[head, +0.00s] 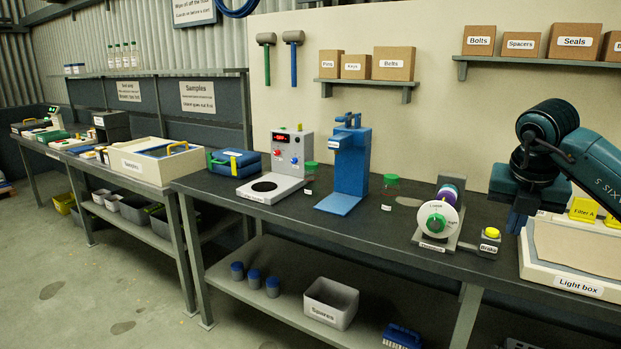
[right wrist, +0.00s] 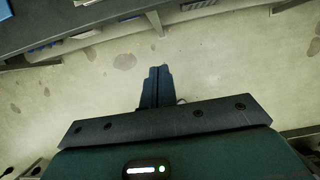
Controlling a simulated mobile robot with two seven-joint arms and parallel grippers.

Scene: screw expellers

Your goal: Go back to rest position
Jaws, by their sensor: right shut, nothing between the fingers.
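My right gripper (head: 516,222) hangs at the right of the head view, fingers pointing down, in front of the light box (head: 568,259) and to the right of the brake block (head: 489,242). In the right wrist view its two dark blue fingers (right wrist: 158,72) lie together with nothing between them, over bare floor. It appears apart from the bench things, though the head view does not show the exact gap. My left gripper is in neither view.
The dark workbench (head: 330,220) carries a dial device (head: 437,218), a blue press (head: 347,165), a control box with a round plate (head: 270,187) and a glass jar (head: 390,188). The floor (head: 90,270) in front is clear.

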